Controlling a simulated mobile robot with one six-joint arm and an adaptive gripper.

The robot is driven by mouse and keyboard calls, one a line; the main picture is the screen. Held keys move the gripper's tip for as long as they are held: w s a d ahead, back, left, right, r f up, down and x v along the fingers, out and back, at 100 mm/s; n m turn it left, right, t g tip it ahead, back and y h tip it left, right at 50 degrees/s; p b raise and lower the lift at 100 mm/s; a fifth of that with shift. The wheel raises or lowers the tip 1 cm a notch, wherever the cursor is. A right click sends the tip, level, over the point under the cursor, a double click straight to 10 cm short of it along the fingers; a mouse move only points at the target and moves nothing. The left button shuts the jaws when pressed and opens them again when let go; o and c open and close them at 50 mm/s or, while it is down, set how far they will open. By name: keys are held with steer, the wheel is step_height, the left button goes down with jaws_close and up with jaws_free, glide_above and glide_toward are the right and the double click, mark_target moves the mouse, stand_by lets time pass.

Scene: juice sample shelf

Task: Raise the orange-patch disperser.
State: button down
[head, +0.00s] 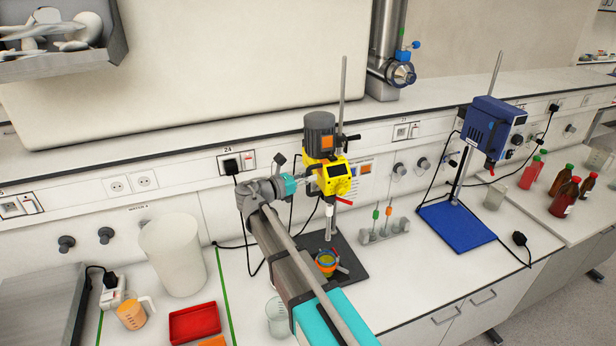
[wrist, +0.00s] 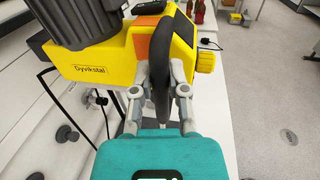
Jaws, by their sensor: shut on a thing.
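The orange-patch disperser (head: 336,175) is a yellow unit with a grey motor on top and an orange patch on its side. It is mounted on a vertical rod above a dark base plate (head: 350,262). In the wrist view its yellow body (wrist: 100,65) and orange patch (wrist: 142,42) are close, with a black handle (wrist: 160,75) in front. My gripper (wrist: 160,92) is shut on this black handle, one finger on each side; in the head view my gripper (head: 307,184) reaches it from the left. A small vessel (head: 327,262) stands on the base below the disperser.
A blue stirrer (head: 490,128) on a blue-based stand is to the right, near several red-brown bottles (head: 565,196). A small rack (head: 384,231) stands between. A white bucket (head: 172,255), an orange-filled jug (head: 132,312) and a red tray (head: 195,323) are at left.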

steer(key=shift+w+r, duration=0.15)
steer(key=shift+r, duration=0.1)
steer(key=c, duration=0.6)
jaws_free()
steer(key=shift+c, duration=0.2)
steer(key=shift+s+a, duration=0.2)
steer(key=v, duration=1.1)
steer(key=shift+s+a, duration=0.15)
steer(key=shift+a, duration=0.15)
